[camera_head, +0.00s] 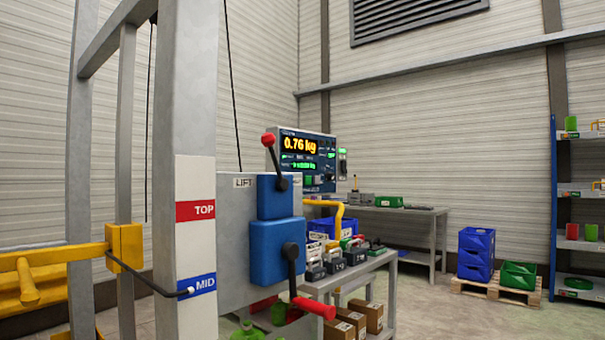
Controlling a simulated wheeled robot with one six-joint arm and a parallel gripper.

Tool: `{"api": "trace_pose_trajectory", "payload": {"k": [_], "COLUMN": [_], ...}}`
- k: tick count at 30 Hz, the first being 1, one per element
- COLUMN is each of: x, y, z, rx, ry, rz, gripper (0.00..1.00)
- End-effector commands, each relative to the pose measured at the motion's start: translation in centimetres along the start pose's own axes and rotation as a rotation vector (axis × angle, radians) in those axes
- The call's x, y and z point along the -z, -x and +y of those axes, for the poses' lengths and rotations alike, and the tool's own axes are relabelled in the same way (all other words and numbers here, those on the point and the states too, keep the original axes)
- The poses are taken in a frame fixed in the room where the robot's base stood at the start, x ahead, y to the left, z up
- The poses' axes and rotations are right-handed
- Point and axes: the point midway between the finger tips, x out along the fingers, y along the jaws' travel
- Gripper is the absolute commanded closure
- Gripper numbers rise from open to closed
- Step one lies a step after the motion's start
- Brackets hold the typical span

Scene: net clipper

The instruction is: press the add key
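The console (312,183) stands at the middle of the view, behind the grey lift box. Its display (299,145) reads 0.76 kg in yellow digits, with smaller green text under it. Small keys and labels show on the console's lower face, but they are too small to tell which one is the add key. A lever with a red knob (268,139) stands in front of the console's left edge and covers part of it. My gripper is not in view.
The grey lift box (233,280) with blue blocks and a red-handled lever (315,308) stands in front. A grey post (186,90) and yellow bar (40,258) fill the left. Beyond are a bench (425,212), blue crates (476,240) and shelves; floor is open at right.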

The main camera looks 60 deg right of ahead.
Motion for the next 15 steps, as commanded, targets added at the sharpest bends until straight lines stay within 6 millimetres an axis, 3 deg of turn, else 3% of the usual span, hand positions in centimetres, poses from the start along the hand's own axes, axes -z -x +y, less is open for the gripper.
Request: {"api": "trace_pose_trajectory", "payload": {"k": [1,3,15], "x": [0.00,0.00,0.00], "y": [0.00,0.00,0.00], "z": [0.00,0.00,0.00], "rx": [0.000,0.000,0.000], "ry": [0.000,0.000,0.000], "rz": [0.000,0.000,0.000], "gripper": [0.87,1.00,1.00]}}
